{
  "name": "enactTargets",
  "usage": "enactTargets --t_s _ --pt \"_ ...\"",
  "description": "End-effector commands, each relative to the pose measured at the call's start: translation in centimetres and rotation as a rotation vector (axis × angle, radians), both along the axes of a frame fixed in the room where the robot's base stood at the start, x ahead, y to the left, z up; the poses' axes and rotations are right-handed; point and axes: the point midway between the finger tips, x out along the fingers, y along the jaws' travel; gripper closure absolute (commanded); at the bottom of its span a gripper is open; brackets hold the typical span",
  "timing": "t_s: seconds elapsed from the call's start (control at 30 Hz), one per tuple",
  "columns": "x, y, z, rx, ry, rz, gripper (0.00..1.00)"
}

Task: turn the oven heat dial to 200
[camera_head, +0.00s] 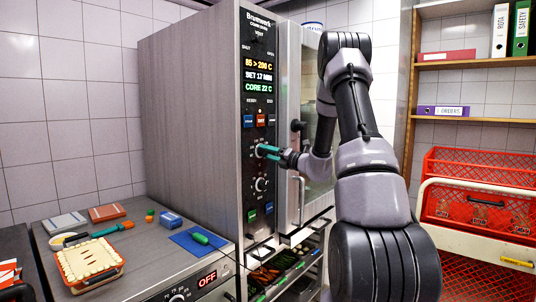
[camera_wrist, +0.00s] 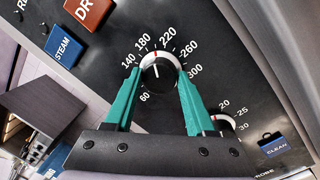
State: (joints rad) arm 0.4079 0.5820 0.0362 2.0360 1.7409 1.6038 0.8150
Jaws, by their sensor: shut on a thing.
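The oven heat dial (camera_wrist: 160,80) is a round black knob with a pale rim on the oven's dark panel. In the wrist view a red mark on its rim lies between the printed 180 and 220. My gripper (camera_head: 264,151) has teal fingers. In the wrist view its fingertips (camera_wrist: 158,74) sit on either side of the heat dial, shut on it. In the head view the fingers partly cover the dial. The oven's display (camera_head: 259,74) has a top line that seems to read 85 > 200 C.
A lower dial (camera_head: 259,184) sits below the heat dial, with blue and red buttons (camera_head: 261,120) above. The oven door (camera_head: 291,120) with its handle is just right of the panel. A counter on the left holds a pie (camera_head: 90,262) and a blue mat (camera_head: 187,240).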

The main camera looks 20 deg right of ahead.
Motion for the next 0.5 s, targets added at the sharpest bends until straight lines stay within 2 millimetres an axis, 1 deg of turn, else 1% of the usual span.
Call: enactTargets --t_s 0.5 --pt "-0.06 -0.06 -0.16 0.033 0.022 -0.001 1.00"
